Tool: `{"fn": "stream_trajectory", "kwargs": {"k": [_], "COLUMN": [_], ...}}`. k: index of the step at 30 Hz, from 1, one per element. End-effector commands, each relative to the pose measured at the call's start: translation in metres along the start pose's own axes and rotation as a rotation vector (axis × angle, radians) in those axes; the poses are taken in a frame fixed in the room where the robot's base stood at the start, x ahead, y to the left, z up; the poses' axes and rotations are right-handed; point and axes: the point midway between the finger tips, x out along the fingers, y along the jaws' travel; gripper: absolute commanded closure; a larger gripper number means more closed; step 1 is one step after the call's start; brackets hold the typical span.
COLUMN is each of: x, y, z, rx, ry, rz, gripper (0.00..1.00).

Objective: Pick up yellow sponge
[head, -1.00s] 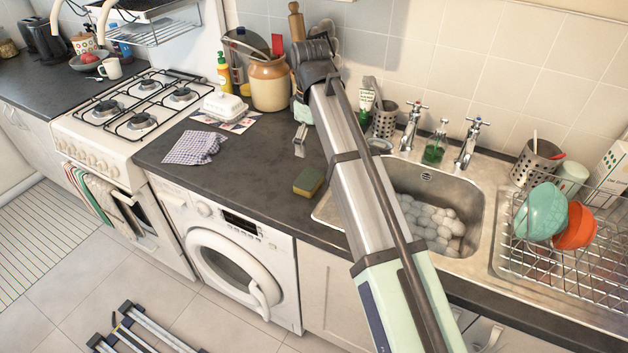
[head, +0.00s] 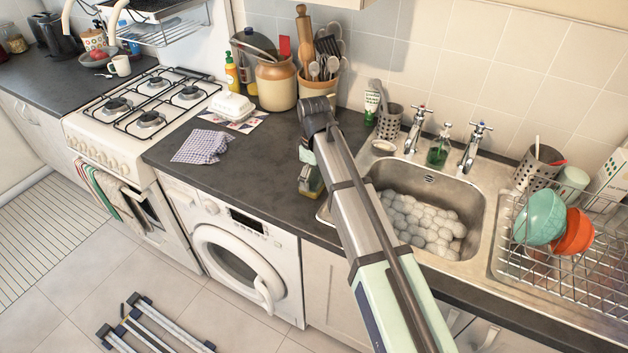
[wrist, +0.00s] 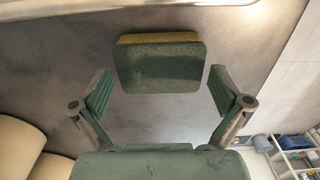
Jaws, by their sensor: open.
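The yellow sponge (wrist: 158,66) has a dark green face and a yellow edge. In the wrist view it lies flat on the dark counter, just beyond and between the tips of my open gripper (wrist: 158,84). The fingers stand apart on its left and right, with nothing held. In the head view my gripper (head: 310,180) is low over the counter, left of the sink, and hides most of the sponge (head: 313,188).
The sink (head: 465,205), with several pale round things in it, lies right of the sponge. A checked cloth (head: 201,146) and a white butter dish (head: 232,106) are to the left. Utensil pots stand behind. The washer (head: 235,250) is below the counter.

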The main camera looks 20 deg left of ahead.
Motion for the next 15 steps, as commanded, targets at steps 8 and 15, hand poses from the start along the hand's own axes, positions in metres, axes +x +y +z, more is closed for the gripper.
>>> {"fn": "stream_trajectory", "kwargs": {"k": [8,15], "x": [0.018,0.018], "y": [-0.001,0.0], "z": [0.001,0.001], "rx": [0.0,0.0], "ry": [0.0,0.001], "rz": [0.0,0.001], "gripper": [0.0,0.14]}}
